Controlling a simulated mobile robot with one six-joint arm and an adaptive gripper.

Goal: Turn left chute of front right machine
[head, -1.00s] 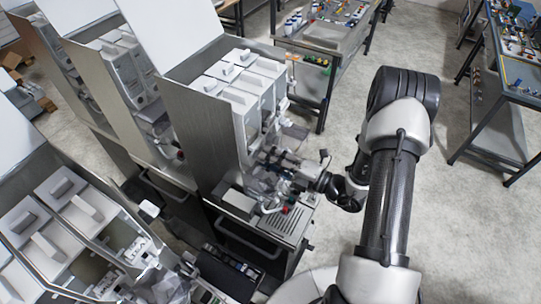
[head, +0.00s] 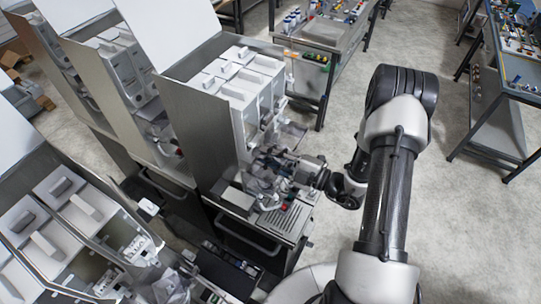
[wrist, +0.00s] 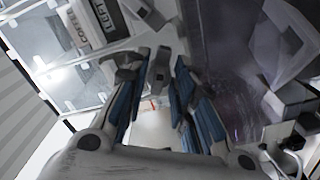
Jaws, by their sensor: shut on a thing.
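The front right machine (head: 247,150) is a white body with lidded canisters, standing beside a grey metal side panel. My gripper (head: 266,174) reaches in from the right at the machine's front, above its drip tray. In the wrist view my gripper (wrist: 160,65) has its blue-padded fingers close around a small grey part, which I take to be the left chute (wrist: 129,62). A label reading LEFT (wrist: 107,14) is just above it. The fingers hide much of the chute, and its exact angle is unclear. In the head view the gripper hides the chute.
A slotted drip tray (head: 288,221) lies below the gripper. Other dispensers (head: 125,75) stand in a row to the left, another at lower left. Workbenches (head: 325,40) with small items stand at the back and right. The floor right of my arm is clear.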

